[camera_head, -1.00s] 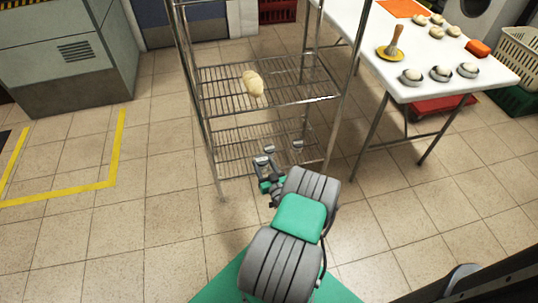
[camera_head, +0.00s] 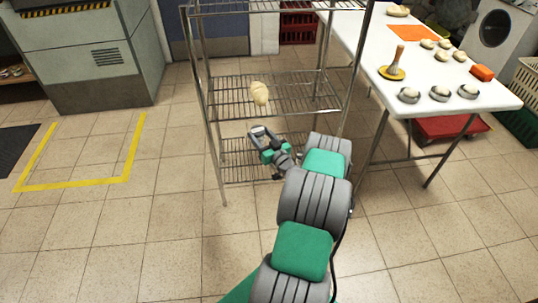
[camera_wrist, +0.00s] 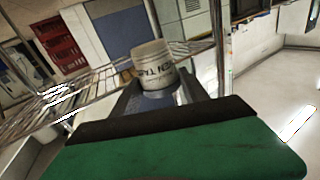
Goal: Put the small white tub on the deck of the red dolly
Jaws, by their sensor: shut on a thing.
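The small white tub (camera_wrist: 151,62), with dark lettering on its side, shows in the wrist view between the fingers of my gripper (camera_wrist: 155,92). My gripper is shut on it, and it looks slightly tilted there. The red dolly (camera_head: 450,128) stands on the floor at the right, partly hidden under the white table.
The white table (camera_head: 440,75) bears several bowls, pale lumps and a yellow-based tool. Table legs stand in front of the dolly. Floor at the left and front is clear.

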